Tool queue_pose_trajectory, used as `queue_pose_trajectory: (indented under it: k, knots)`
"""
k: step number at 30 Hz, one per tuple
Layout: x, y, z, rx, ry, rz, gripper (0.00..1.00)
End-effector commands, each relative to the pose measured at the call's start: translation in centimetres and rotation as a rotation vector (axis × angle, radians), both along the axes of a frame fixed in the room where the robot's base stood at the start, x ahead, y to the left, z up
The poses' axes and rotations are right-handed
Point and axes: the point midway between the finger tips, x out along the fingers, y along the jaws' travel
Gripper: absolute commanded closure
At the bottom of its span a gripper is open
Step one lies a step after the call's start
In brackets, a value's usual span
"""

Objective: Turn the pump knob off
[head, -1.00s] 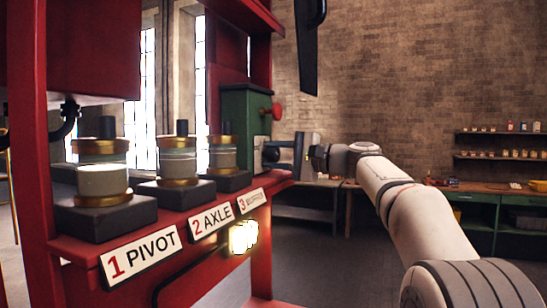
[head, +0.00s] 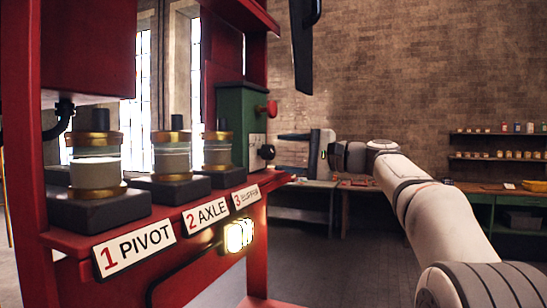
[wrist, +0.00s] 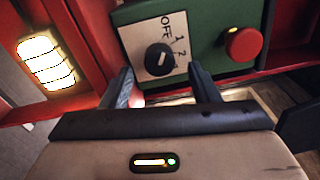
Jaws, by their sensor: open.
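The pump knob (head: 266,152) is a small black dial on a pale plate on the green box (head: 232,125). In the wrist view the knob (wrist: 159,60) has a white mark tilted up and right, roughly toward the 1; the plate reads OFF, 1 and 2. My gripper (head: 284,152) is open and empty, to the right of the knob and apart from it. In the wrist view its fingertips (wrist: 162,82) stand below the knob in the picture, one to each side, not touching it.
A red button (head: 268,108) sticks out of the green box above the knob; it shows right of it in the wrist view (wrist: 243,45). Several glass cups (head: 97,170) stand on the red frame (head: 75,240). A lamp (head: 238,236) glows below. Benches and shelves stand behind.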

Motion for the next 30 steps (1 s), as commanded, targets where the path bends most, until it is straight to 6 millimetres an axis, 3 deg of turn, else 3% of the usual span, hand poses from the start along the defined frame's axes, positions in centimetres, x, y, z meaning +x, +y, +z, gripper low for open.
queue_pose_trajectory:
  k: [6, 17, 20, 23, 25, 30]
  knots:
    - [-1.0, -2.6, -0.2, 0.000, 0.000, -0.002, 0.45]
    - [-1.1, -3.0, -0.1, -0.001, 0.001, -0.002, 0.45]
    - [-1.4, -2.8, -0.9, -0.028, 0.010, -0.011, 0.45]
    - [-2.4, -2.5, -3.5, -0.118, 0.038, -0.041, 0.45]
    - [-3.7, -2.3, -6.7, -0.226, 0.067, -0.070, 0.45]
    - [-9.4, -3.3, -16.7, -0.572, 0.127, -0.112, 0.45]
